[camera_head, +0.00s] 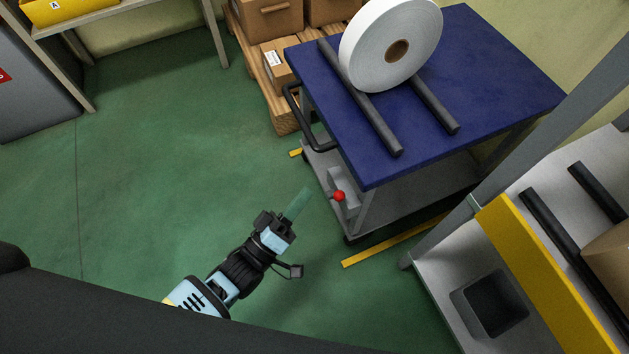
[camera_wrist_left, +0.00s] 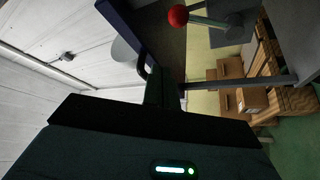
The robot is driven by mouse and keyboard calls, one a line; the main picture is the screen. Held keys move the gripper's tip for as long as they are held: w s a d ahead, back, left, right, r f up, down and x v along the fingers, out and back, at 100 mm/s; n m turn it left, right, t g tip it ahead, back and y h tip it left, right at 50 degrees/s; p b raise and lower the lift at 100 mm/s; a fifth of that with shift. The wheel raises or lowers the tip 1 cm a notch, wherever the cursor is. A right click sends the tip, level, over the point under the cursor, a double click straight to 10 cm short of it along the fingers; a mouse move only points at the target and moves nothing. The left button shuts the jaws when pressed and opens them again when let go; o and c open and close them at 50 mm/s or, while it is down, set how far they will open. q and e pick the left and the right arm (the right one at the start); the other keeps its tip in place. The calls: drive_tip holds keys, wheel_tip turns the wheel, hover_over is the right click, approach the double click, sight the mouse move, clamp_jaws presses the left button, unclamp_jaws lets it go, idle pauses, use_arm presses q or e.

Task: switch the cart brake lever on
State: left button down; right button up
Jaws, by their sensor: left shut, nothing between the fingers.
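The brake lever has a red ball knob (camera_head: 339,195) and sits on a grey bracket low on the near end of the blue-topped cart (camera_head: 340,160). In the left wrist view the red knob (camera_wrist_left: 178,15) shows at the top, on a short rod running right to a grey plate. My left gripper (camera_head: 299,203) is shut and empty, left of the knob and apart from it in the head view. Its dark fingers (camera_wrist_left: 161,88) also show in the left wrist view, below the knob. My right gripper is not in view.
A large white roll (camera_head: 365,55) stands between two dark bars on the cart. The cart's black handle (camera_head: 300,120) is above the lever in the head view. Boxes on a pallet (camera_head: 285,115) stand behind. A grey and yellow station (camera_head: 535,265) is at right. Green floor at left is free.

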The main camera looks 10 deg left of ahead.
use_arm(q)
drive_tip(key=v, duration=0.5)
drive_tip(key=shift+w+a+f, duration=0.1)
drive_tip(key=shift+w+f, duration=0.15)
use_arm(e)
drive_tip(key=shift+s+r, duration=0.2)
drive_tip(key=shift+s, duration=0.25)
